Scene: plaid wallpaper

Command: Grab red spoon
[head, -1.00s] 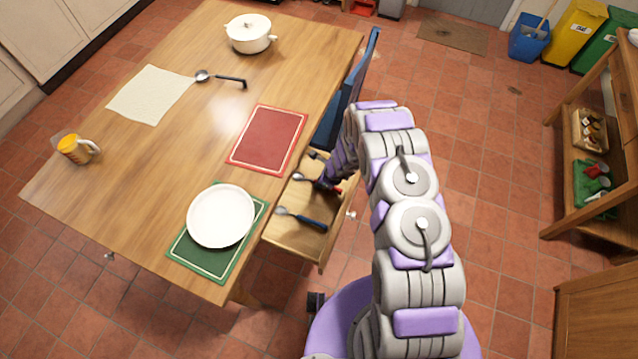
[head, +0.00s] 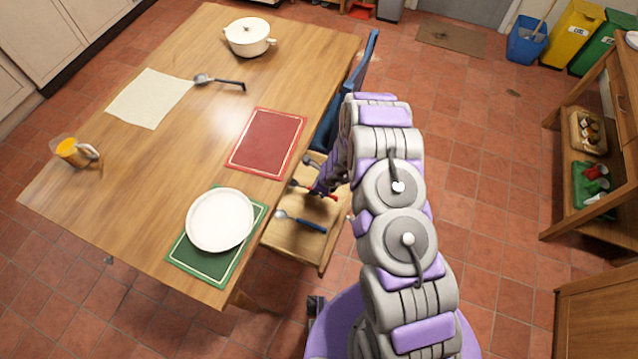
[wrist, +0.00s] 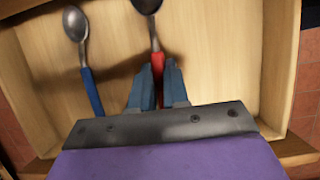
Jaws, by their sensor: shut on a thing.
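The red spoon (wrist: 157,62) has a red handle and a dark metal bowl. In the wrist view its handle is between the fingertips of my gripper (wrist: 157,85), which is shut on it. In the head view a bit of the red handle (head: 328,196) shows beside my gripper (head: 318,188), over the open drawer (head: 290,246). Most of the spoon is hidden there by my arm. In the wrist view the spoon's bowl points away from me, and it casts a shadow on the drawer floor.
A blue-handled spoon (wrist: 85,65) lies left of the red one in the drawer; it also shows in the head view (head: 303,222). The wooden table (head: 130,195) bears a red mat (head: 266,142) and a white plate (head: 220,220). A blue chair (head: 357,75) stands behind my arm.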

